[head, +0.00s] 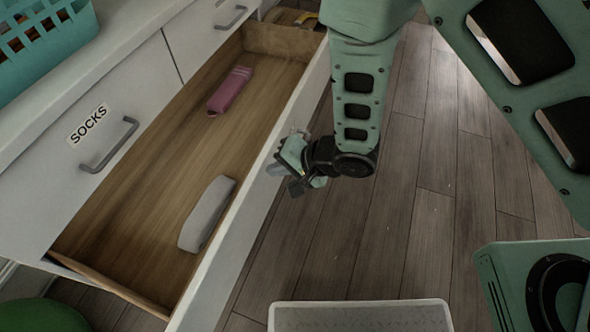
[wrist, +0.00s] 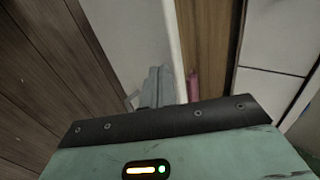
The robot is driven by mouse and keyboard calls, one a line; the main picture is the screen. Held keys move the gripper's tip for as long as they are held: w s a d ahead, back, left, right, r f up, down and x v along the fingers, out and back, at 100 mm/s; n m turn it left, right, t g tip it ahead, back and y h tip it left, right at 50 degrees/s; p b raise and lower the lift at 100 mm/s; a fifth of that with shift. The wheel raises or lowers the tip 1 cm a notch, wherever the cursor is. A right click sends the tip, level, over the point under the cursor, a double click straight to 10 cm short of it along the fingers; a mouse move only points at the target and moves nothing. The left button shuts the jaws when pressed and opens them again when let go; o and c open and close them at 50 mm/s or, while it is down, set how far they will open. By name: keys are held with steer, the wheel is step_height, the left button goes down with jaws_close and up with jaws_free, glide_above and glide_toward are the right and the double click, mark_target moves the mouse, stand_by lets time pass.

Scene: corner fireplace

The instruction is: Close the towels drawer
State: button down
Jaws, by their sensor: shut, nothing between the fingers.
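A wide wooden-bottomed drawer (head: 140,205) stands pulled out from the white cabinet. A pink folded cloth (head: 230,90) lies toward its far end and a grey one (head: 206,214) nearer. No label on this drawer is readable. My gripper (head: 284,174) is at the outer side of its white front panel, around mid-length, fingers shut and empty. The fingers are close to the panel; I cannot tell whether they touch. In the wrist view the fingers (wrist: 155,88) show beside the white panel (wrist: 135,40), with a bit of pink cloth (wrist: 193,86) beyond.
A shut drawer labelled SOCKS (head: 88,125), with a grey handle, is at the left. A teal basket (head: 40,50) sits on the cabinet top. Another open compartment with something yellow (head: 307,18) is at the far end.

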steer(key=shift+w+a, duration=0.2)
steer(key=shift+a, duration=0.3)
